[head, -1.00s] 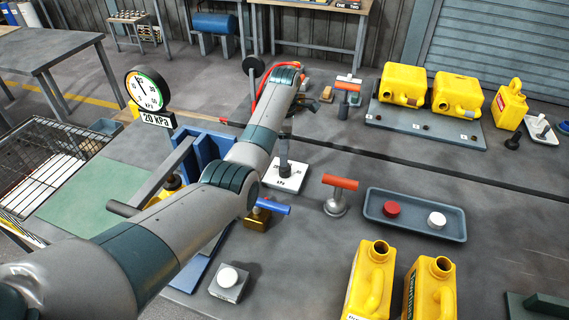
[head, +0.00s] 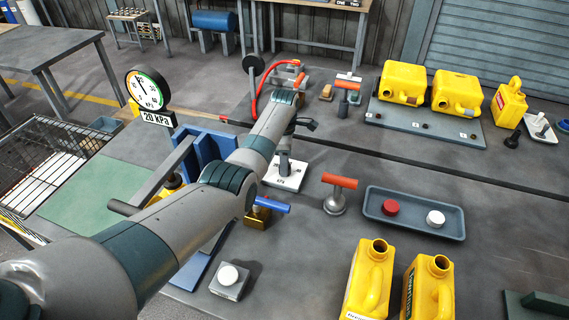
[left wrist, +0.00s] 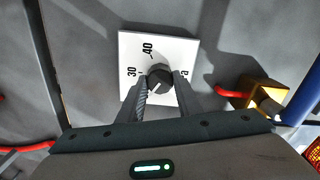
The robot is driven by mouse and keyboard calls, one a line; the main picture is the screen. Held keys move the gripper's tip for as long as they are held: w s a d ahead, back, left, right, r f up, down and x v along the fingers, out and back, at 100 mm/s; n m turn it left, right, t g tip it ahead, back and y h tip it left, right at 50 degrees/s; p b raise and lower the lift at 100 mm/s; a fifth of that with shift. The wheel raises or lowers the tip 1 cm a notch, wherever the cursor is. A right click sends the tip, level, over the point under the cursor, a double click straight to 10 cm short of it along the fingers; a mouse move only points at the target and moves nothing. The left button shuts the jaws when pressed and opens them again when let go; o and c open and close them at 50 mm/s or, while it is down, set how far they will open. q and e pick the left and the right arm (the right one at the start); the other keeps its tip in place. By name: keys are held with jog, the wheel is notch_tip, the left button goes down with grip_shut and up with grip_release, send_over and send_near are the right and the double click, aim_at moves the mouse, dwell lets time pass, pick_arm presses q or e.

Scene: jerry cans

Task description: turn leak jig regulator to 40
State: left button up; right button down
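The leak jig regulator is a dark round knob (left wrist: 159,78) on a white dial plate (left wrist: 130,50). A light line on the knob points down-left. My left gripper (left wrist: 160,82) has one finger on each side of the knob, with no clear gap seen. In the head view the plate (head: 292,181) lies under my left gripper (head: 284,163). The round gauge (head: 146,88) has a sign reading 20 kPa (head: 157,118). My right gripper is out of view.
A blue-handled brass valve (head: 258,214) and an orange-handled valve (head: 336,196) stand close to the dial plate. A grey tray (head: 385,222) holds a red and a white cap. Yellow jerry cans (head: 370,280) stand at front right; others lie at back right.

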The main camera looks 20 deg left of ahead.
pick_arm(q)
jog(key=shift+m, duration=0.4)
jog(key=shift+c, duration=0.3)
jog(key=shift+r+m+p, duration=0.1)
jog(key=shift+m+p, duration=0.3)
jog(key=shift+p, duration=0.1)
jog(key=m+p, duration=0.1)
jog(key=m, duration=0.2)
jog(key=m+p, duration=0.1)
jog(key=m, duration=0.5)
jog(key=shift+m+p, duration=0.3)
jog(key=shift+p, duration=0.1)
jog(key=m, duration=0.6)
jog(key=shift+w+p, duration=0.1)
jog(key=shift+p, duration=0.2)
jog(key=m, duration=0.6)
jog(key=shift+d+m, duration=0.1)
jog(key=shift+m, duration=0.3)
